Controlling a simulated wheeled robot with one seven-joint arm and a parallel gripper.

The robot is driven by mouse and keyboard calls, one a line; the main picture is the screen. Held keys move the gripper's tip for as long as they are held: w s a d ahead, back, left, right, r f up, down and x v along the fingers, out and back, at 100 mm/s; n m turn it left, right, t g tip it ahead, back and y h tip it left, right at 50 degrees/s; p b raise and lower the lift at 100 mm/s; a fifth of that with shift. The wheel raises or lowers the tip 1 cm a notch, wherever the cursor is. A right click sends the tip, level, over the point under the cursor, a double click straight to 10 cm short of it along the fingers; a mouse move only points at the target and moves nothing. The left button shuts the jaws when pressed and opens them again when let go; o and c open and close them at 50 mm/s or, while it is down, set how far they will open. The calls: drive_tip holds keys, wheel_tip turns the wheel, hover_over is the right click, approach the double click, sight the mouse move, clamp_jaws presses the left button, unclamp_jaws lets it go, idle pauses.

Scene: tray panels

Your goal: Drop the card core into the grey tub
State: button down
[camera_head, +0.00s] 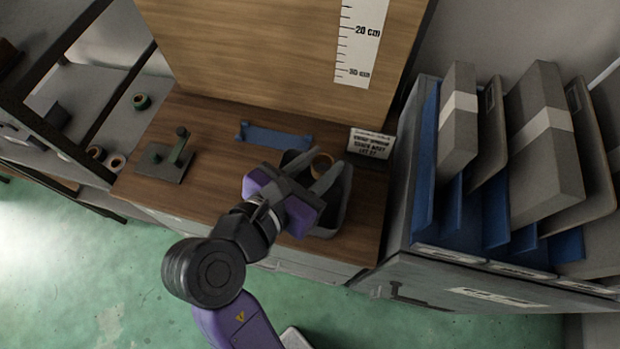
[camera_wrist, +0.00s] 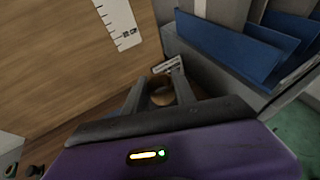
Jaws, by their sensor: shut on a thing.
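The card core (camera_head: 322,161) is a small brown ring between the fingertips of my gripper (camera_head: 318,172). My gripper is shut on it and holds it over the grey tub (camera_head: 342,205). The tub stands on the wooden bench top, and my gripper hides part of its opening. In the wrist view the core (camera_wrist: 162,95) shows between the two grey fingers, with a round brown patch beside it. I cannot tell exactly how high the core is above the tub floor.
A small printed sign (camera_head: 371,143) stands behind the tub. A blue holder (camera_head: 275,138) and a dark green stand (camera_head: 168,160) are on the bench to the left. A cabinet (camera_head: 400,200) with blue dividers and grey boxes borders the right. Shelves with tape rolls (camera_head: 141,101) are at far left.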

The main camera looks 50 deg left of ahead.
drive_tip(key=shift+f+b, duration=1.65)
drive_tip(key=shift+b, duration=0.3)
drive_tip(key=shift+r, duration=0.1)
drive_tip(key=c, duration=0.9)
unclamp_jaws()
drive_tip(key=v, duration=0.8)
drive_tip(key=shift+w+r, duration=0.1)
